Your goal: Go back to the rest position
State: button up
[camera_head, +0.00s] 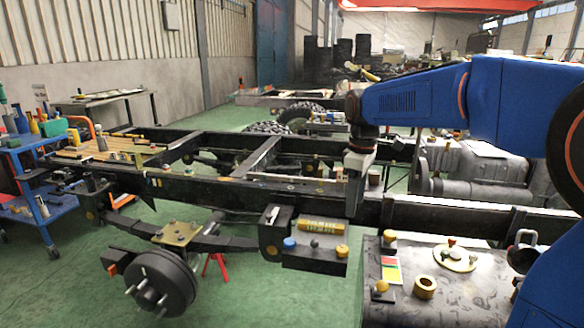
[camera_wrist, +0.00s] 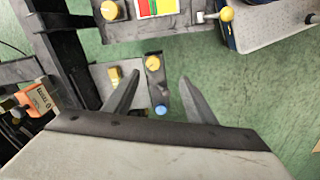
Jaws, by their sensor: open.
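My gripper (camera_head: 354,205) hangs pointing down beside the dark chassis rail (camera_head: 455,217) in the head view, with my blue arm reaching in from the right. In the wrist view my gripper (camera_wrist: 160,78) has its two fingers spread apart, with nothing between them that I can see held. Below the fingers in that view lies a small shelf with a yellow knob (camera_wrist: 153,63) and a blue cap (camera_wrist: 161,110). I cannot tell from these views how far the fingertips are above it.
A grey tank (camera_head: 475,288) with a gold ring (camera_head: 425,287) and a coloured card (camera_head: 391,270) stands at front right. A shelf with a yellow cylinder (camera_head: 321,226) sits left of the gripper. A wheel hub (camera_head: 163,283) and blue cart (camera_head: 38,205) are further left. Green floor is open front left.

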jog(key=s+d+f+m+t, duration=0.1)
jog(key=s+d+f+m, duration=0.1)
jog(key=s, duration=0.8)
jog(key=s+d+f+m+t, duration=0.1)
jog(key=s+f+m, duration=0.3)
jog(key=s, duration=0.6)
jog(key=s+d+f+m+t, duration=0.2)
jog(key=s+f+m, duration=0.2)
jog(key=s, duration=0.5)
jog(key=shift+s+d+m, duration=0.4)
jog(key=shift+m, duration=0.2)
jog(key=shift+r, duration=0.1)
jog(key=shift+c, duration=0.2)
